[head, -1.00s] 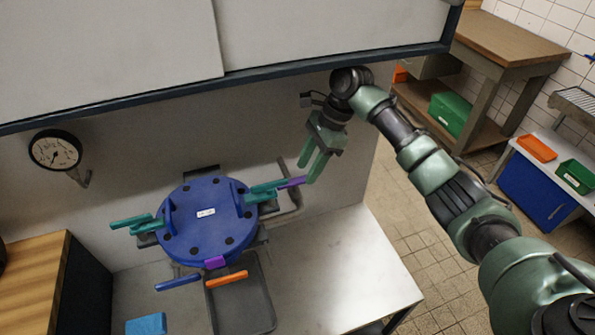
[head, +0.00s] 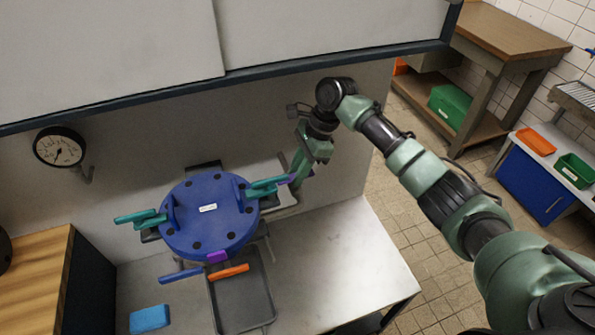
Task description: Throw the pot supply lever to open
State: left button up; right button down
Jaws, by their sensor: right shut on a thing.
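A round blue pot lid (head: 210,222) with a small white label sits on the bench. A teal lever (head: 265,186) with a purple tip sticks out from its right side. My right gripper (head: 294,180) is shut on this lever's purple end, which its fingers partly hide. A second teal lever (head: 138,216) sticks out on the left side. A blue handle (head: 180,275) and an orange handle (head: 231,271) lie at the lid's front. No readable label tells which is the pot supply lever. My left gripper is not in view.
A pressure gauge (head: 60,148) is on the wall at left. A grey tray (head: 244,300) and a blue block (head: 150,318) lie in front of the pot. The white bench (head: 350,260) is clear at right. An overhanging panel edge (head: 270,70) runs above.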

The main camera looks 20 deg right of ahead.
jog(key=n+p, duration=0.1)
jog(key=n+g+p, duration=0.1)
jog(key=shift+w+r+n+p, duration=0.1)
jog(key=shift+r+n+p, duration=0.2)
jog(key=shift+p, duration=0.1)
jog(key=shift+f+n+g+p, duration=0.1)
jog(key=shift+n+g+p, duration=0.3)
jog(key=shift+n, duration=0.4)
jog(key=shift+w+a+f+n+g+h, duration=0.1)
jog(key=shift+n+g+h, duration=0.2)
jog(key=shift+n, duration=0.7)
jog(key=n, duration=0.2)
jog(key=shift+f+n+g+h+b, duration=0.1)
jog(key=shift+n+g+h+b, duration=0.2)
jog(key=shift+g, duration=0.1)
jog(key=n+b, duration=0.1)
jog(key=n, duration=0.1)
jog(key=n+h+b, duration=0.1)
jog(key=n, duration=0.1)
jog(key=shift+w+a+n+g+h, duration=0.15)
jog(key=shift+n+g+h, duration=0.15)
jog(key=shift+g, duration=0.1)
jog(key=shift+n+h+b, duration=0.5)
jog(key=shift+n+b, duration=0.05)
jog(key=shift+n, duration=0.65)
jog(key=shift+n+h, duration=0.4)
jog(key=shift+n, duration=0.7)
